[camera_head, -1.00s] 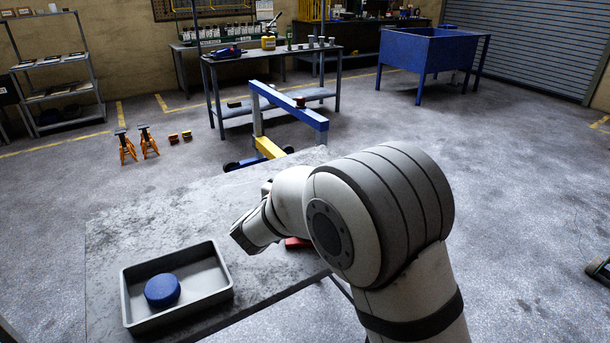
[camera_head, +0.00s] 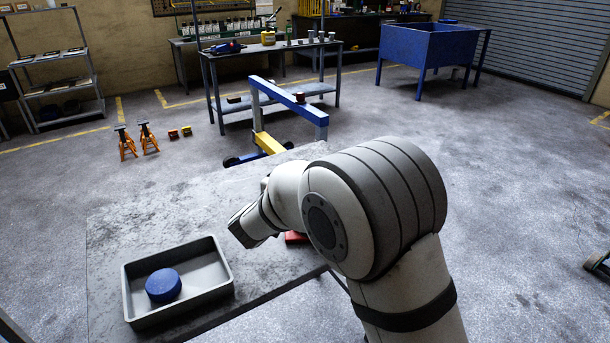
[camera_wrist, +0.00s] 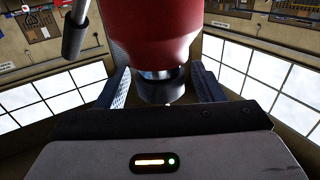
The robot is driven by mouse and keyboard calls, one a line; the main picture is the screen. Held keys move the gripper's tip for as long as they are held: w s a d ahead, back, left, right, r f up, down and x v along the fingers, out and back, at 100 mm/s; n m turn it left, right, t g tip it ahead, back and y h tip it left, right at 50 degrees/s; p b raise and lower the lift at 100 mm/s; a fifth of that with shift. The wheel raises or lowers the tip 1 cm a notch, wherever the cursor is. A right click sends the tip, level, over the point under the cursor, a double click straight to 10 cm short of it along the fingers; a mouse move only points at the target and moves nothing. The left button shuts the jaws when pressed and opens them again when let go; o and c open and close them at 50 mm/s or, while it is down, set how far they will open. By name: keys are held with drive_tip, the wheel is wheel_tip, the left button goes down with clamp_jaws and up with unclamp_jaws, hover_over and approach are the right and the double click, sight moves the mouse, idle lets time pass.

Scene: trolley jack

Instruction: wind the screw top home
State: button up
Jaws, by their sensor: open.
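In the wrist view a red rounded body (camera_wrist: 152,30) fills the top middle. A short dark grey cylinder (camera_wrist: 160,90), which looks like the screw top, shows at its narrow end, with a paler, shiny ring between them. My gripper (camera_wrist: 162,88) is open, with one finger on each side of the cylinder; I cannot tell whether either finger touches it. In the head view my arm hides most of the red thing (camera_head: 296,237) on the table. The cylinder is hidden there.
A grey tray (camera_head: 228,270) holding a blue round piece (camera_head: 163,286) sits at the table's (camera_head: 130,228) near left. A metal rod (camera_wrist: 75,35) stands beside the red body in the wrist view. A blue and yellow frame (camera_head: 290,101) stands beyond the table.

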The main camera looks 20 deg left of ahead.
drive_tip(key=v, duration=0.8)
drive_tip(key=shift+w, duration=0.1)
drive_tip(key=w+d+r+n+g+y+p, duration=0.3)
drive_tip(key=w+d+r+g+y+p, duration=0.15)
drive_tip(key=d+r+y, duration=0.5)
drive_tip(key=s+d+f+g+h+p, duration=0.1)
drive_tip(key=s+d+g, duration=0.4)
drive_tip(key=s+d, duration=0.7)
drive_tip(key=s+d+f+g+h+p, duration=0.2)
drive_tip(key=s+d+f+g+h, duration=0.2)
drive_tip(key=s+d, duration=0.8)
drive_tip(key=d+g, duration=0.1)
drive_tip(key=d, duration=0.3)
drive_tip(key=shift+s+m+h, duration=0.3)
drive_tip(key=shift+s+h, duration=0.05)
drive_tip(key=shift+s, duration=0.05)
